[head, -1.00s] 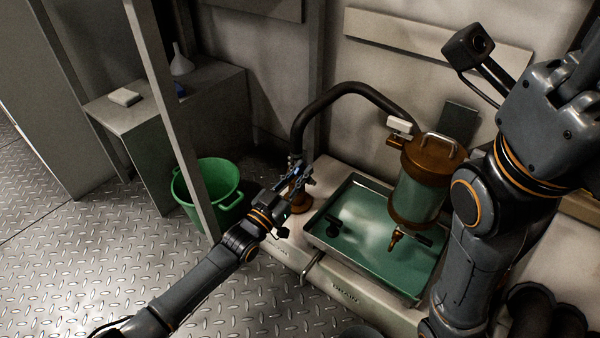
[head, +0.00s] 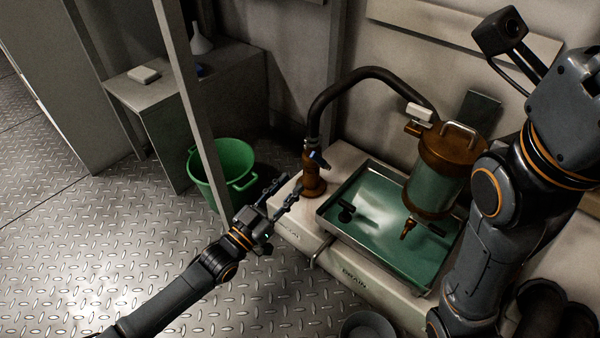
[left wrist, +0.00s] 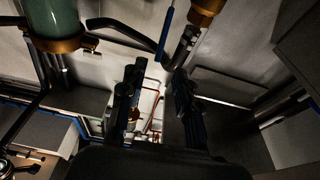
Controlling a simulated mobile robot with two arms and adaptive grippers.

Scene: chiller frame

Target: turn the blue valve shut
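The blue valve's handle (head: 319,159) is a small blue lever on a brass body (head: 313,181) at the left end of the bench, below a black hose. In the left wrist view the blue handle (left wrist: 166,32) is a thin bar beside the brass body (left wrist: 205,7). My left gripper (head: 288,186) is open and empty, left of and below the valve, apart from it. Its two fingers (left wrist: 158,88) stand apart in the left wrist view. My right arm is at the right of the head view, with its gripper's fingers out of sight.
A green-filled metal tray (head: 330,219) lies right of the valve, with a brass-capped glass vessel (head: 436,174) over it. A green bucket (head: 236,162) stands behind the post (head: 190,95) at left. The black hose (head: 352,75) arches above the valve. Floor at left is clear.

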